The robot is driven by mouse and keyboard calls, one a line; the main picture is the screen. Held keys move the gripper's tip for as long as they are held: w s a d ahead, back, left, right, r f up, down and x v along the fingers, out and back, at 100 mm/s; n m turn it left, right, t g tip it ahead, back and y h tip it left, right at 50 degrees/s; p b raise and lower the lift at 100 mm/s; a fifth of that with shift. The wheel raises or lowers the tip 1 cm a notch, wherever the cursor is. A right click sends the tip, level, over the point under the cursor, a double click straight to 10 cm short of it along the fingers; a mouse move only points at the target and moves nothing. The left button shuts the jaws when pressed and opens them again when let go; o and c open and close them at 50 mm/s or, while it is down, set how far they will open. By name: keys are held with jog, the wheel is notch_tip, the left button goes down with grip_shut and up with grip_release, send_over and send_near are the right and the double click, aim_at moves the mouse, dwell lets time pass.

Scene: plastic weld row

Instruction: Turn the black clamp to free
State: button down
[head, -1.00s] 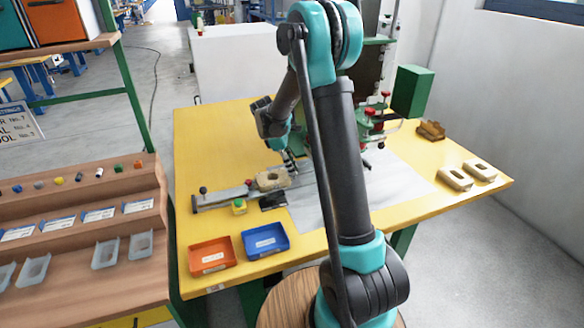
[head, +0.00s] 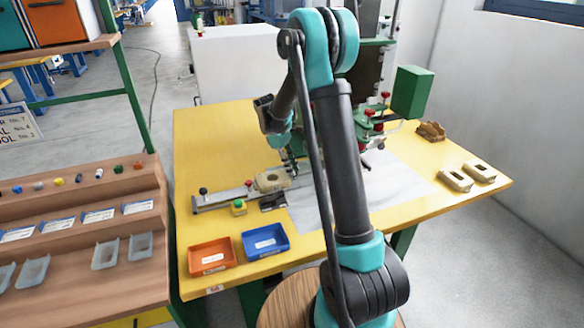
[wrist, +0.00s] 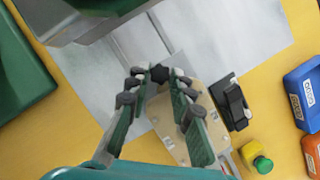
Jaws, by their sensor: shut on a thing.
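The black clamp (wrist: 158,73) shows as a small dark star-shaped knob at the end of the tan part in the wrist view. My gripper (wrist: 158,80) has its two green fingers on either side of the knob, with the dark fingertips closed on it. In the head view my gripper (head: 291,166) is low over the bench at the right end of the tan part (head: 272,180). The knob is too small and covered there to make out its turn. The tan part also lies under my right finger in the wrist view (wrist: 193,143).
A metal rail (head: 224,198) with a dark knob runs left from the tan part. A yellow-green button box (head: 239,207), a black switch (wrist: 234,106), an orange bin (head: 211,257) and a blue bin (head: 265,243) stand nearby. A green machine with red knobs (head: 376,120) stands behind my arm.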

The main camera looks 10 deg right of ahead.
jog(key=c, duration=1.3)
grip_release()
